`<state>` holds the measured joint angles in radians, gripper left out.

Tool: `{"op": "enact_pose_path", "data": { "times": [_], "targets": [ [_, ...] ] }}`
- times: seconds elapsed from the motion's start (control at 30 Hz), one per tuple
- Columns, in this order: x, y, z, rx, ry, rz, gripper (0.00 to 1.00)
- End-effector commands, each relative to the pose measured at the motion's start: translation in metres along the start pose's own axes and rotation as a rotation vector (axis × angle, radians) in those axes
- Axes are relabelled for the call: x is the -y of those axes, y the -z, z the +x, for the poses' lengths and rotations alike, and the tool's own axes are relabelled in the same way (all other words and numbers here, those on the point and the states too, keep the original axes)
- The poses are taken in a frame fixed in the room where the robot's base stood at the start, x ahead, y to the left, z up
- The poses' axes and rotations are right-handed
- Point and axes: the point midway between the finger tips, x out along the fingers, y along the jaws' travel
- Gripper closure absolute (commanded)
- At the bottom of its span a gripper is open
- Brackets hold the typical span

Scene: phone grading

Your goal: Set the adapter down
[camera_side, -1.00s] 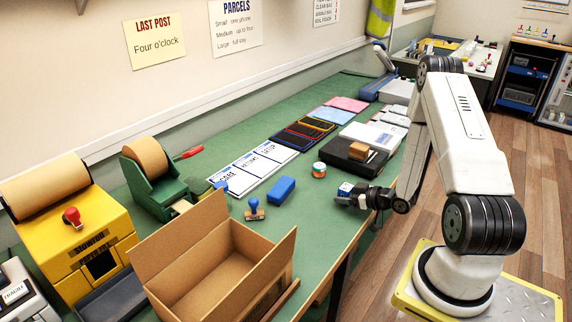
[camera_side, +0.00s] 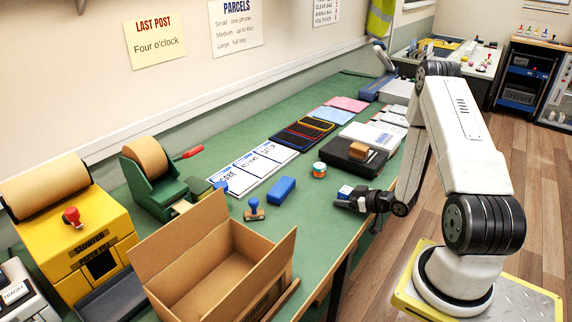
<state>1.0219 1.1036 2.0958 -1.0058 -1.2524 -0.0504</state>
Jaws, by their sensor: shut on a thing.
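My gripper (camera_side: 343,200) is at the right part of the green bench, low near its front edge and to the right of the blue block. It is shut on a small white and blue piece (camera_side: 345,190), which I take to be the adapter. The fingers hide part of this piece. I cannot tell whether it touches the bench top.
A blue block (camera_side: 282,189), a blue-handled stamp (camera_side: 254,209) and a small round tin (camera_side: 319,170) stand left of my gripper. A black box (camera_side: 345,157) lies behind it. An open cardboard box (camera_side: 165,262) is at front left. Bare green bench (camera_side: 308,220) lies between.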

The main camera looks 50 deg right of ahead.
Motion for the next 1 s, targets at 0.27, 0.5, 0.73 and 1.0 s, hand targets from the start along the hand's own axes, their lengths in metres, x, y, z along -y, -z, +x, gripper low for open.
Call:
{"op": "enact_pose_path", "data": {
  "times": [0.27,0.5,0.73,1.0],
  "targets": [
    [0.000,-0.001,0.001,-0.001,0.000,-0.001,0.00],
    [0.000,-0.001,0.000,0.000,0.000,0.000,0.00],
    [-0.001,-0.002,-0.008,0.000,-0.003,0.000,0.00],
    [-0.001,0.003,-0.032,-0.002,-0.002,-0.002,0.00]
  ]
}}
